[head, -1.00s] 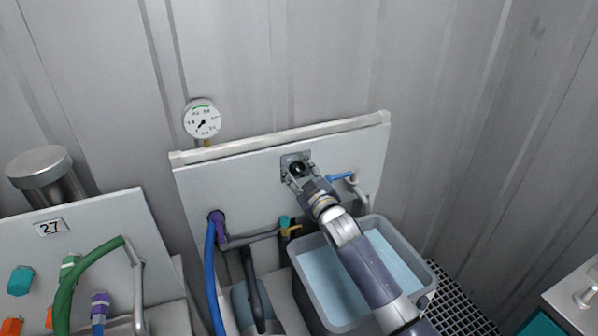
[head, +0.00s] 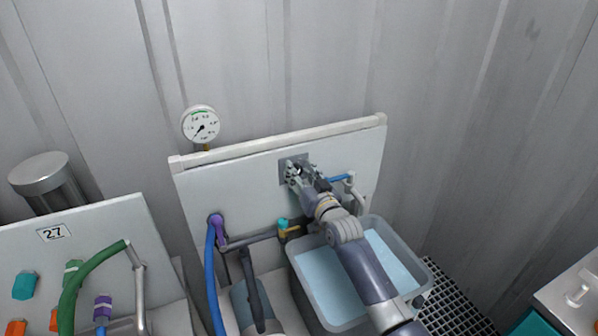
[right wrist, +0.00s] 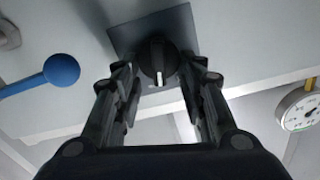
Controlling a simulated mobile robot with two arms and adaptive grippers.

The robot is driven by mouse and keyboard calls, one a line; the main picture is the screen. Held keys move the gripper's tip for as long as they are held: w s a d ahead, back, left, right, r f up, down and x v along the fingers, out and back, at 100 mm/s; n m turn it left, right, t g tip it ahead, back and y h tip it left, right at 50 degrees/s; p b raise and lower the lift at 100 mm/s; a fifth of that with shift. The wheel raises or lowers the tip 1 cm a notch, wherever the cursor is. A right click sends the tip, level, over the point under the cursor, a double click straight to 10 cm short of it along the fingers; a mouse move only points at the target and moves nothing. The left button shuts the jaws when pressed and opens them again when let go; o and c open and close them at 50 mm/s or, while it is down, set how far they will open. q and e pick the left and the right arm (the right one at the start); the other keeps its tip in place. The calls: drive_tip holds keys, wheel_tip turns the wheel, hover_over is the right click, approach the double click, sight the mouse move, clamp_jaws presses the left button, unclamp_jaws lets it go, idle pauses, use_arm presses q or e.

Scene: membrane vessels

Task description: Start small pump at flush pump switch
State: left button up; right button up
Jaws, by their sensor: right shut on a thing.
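The flush pump switch is a black round knob (right wrist: 158,58) with a white mark, on a square grey plate (head: 285,172) fixed to the white panel. In the right wrist view the mark points down, toward my gripper. My right gripper (head: 298,174) is at the switch, and its fingers hide most of the knob in the head view. In the right wrist view the right gripper (right wrist: 160,70) has one finger on each side of the knob, shut on it. My left gripper is not in view. I cannot tell which thing is the small pump.
A pressure gauge (head: 201,126) stands above the panel (head: 240,185). A blue-handled valve (head: 340,177) is just right of the switch. A grey tub of water (head: 296,266) stands below my right arm. A blue hose (head: 210,280) and a teal-topped valve (head: 283,225) are lower left.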

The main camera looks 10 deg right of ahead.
drive_tip(key=shift+d+f+m, duration=0.1)
drive_tip(key=shift+d+m, duration=0.1)
drive_tip(key=shift+m, duration=1.4)
drive_tip(key=o, duration=1)
drive_tip(key=shift+s, duration=0.1)
drive_tip(key=s, duration=0.4)
drive_tip(key=s+d, duration=0.1)
drive_tip(key=s, duration=0.2)
drive_tip(key=s+d, duration=0.1)
drive_tip(key=s, duration=0.3)
drive_tip(key=shift+s+d, duration=0.15)
drive_tip(key=shift+s, duration=0.15)
